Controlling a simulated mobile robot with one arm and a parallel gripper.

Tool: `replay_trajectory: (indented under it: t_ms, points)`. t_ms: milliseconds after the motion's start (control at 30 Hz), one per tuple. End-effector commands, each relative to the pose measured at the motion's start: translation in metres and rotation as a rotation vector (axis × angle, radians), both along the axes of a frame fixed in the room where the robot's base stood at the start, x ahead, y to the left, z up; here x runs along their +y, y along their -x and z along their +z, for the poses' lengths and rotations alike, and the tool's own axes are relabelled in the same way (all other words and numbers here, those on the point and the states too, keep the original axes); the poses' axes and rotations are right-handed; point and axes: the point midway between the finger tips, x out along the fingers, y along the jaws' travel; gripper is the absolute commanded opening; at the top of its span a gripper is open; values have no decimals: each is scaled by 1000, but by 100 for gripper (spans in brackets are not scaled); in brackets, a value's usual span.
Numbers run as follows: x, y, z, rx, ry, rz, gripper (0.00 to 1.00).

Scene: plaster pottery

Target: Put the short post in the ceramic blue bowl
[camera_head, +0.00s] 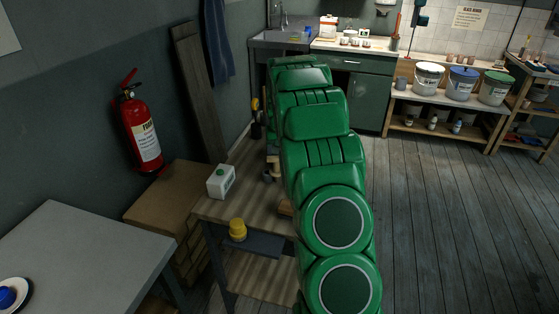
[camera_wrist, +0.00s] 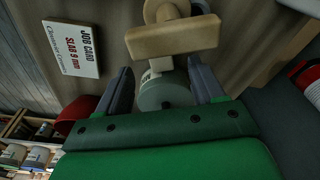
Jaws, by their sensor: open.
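A blue rounded object (camera_head: 6,296) sits on a white plate (camera_head: 22,285) at the lower left edge of the head view, cut off by the frame; it may be the blue bowl. My gripper (camera_wrist: 163,84) is open in the wrist view. A grey-green, round-ended piece (camera_wrist: 164,94) shows between its fingers, with a pale part behind it. I cannot tell whether this is the short post or whether the fingers touch it. In the head view my green arm hides the gripper and part of the bench.
A tan wooden block (camera_wrist: 172,38) lies just beyond the fingers. A job card (camera_wrist: 71,49) is left of them. A grey table (camera_head: 85,245) stands at lower left. Floor on the right is clear.

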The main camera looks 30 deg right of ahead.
Motion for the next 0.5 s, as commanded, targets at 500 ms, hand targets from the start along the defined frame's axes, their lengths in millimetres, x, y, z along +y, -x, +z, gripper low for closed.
replay_trajectory:
  t_ms: [500]
  points:
    - [3, 8, 56, 2, -1, 0, 68]
